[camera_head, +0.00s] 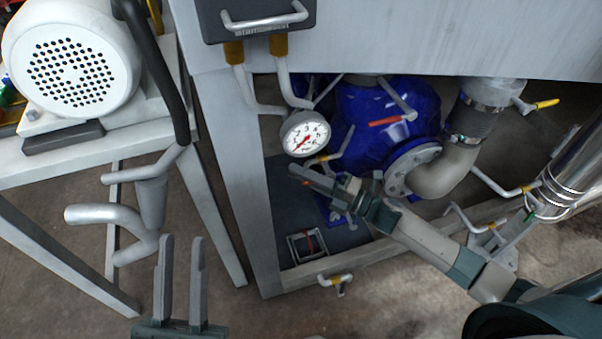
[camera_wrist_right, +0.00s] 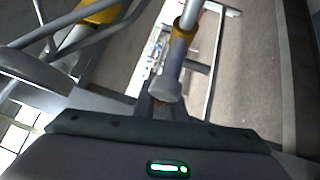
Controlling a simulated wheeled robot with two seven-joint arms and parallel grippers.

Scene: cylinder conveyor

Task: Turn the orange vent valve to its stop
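Several small valves with yellow-orange collars show in the head view, and I cannot tell for certain which is the vent valve. The closest to my right gripper (camera_head: 312,180) is a grey lever with a yellow-orange collar (camera_head: 322,158), just below the gauge. That gripper points left in front of the blue vessel; its fingers overlap, so their opening is unclear. In the right wrist view a grey rod with a yellow-orange collar (camera_wrist_right: 184,28) ends close in front of the palm. Contact cannot be made out. My left gripper (camera_head: 181,270) is open and empty at the lower left.
A round gauge (camera_head: 305,134) hangs beside the blue vessel (camera_head: 385,120), which carries a red-handled lever (camera_head: 391,121). A white motor housing (camera_head: 70,60) and grey bent pipes (camera_head: 110,215) stand left. Frame posts and a lower rail border the vessel. Floor shows between the frames.

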